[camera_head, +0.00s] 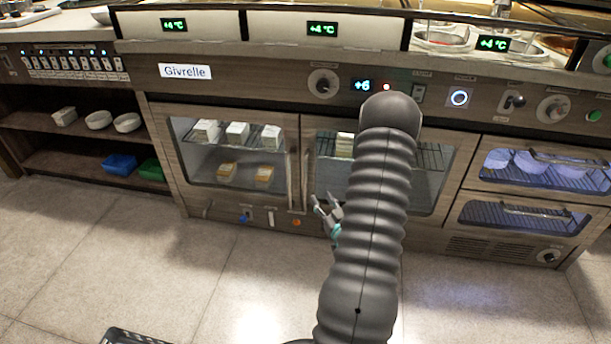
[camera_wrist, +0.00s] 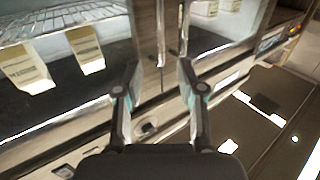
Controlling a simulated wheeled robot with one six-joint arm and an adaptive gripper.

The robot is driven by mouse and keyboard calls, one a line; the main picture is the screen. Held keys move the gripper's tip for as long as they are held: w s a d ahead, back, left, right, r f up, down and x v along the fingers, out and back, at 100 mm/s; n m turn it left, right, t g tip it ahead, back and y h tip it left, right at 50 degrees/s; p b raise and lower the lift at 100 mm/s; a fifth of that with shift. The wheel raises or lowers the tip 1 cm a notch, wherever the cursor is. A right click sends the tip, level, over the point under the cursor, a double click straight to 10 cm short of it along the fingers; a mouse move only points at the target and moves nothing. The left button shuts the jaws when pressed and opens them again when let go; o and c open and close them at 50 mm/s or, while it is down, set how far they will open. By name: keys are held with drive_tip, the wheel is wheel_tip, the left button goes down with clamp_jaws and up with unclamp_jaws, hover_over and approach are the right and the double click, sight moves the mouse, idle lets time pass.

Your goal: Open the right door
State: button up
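The right door (camera_head: 427,190) is a wood-framed glass door of the low cabinet, beside the left door (camera_head: 205,170). Both look shut. The right door's upright handle (camera_head: 306,165) is near its left edge, close to the left door's handle. In the wrist view two upright handles, one on the left (camera_wrist: 160,35) and one on the right (camera_wrist: 183,30), show beyond the fingers. My gripper (camera_head: 322,199) is low in front of the right door's left part, its fingers apart and empty. It also shows open in the wrist view (camera_wrist: 158,65). My arm hides much of the right door.
A panel with knobs and a lit display (camera_head: 362,86) runs above the doors. Two glass-fronted drawers (camera_head: 520,215) are at the right, open shelves (camera_head: 80,170) at the left. The tiled floor (camera_head: 150,270) in front is largely clear.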

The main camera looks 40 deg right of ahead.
sight(306, 176)
drive_tip(key=p+x, duration=0.1)
drive_tip(key=x, duration=1.2)
drive_tip(key=shift+w, duration=0.2)
clamp_jaws()
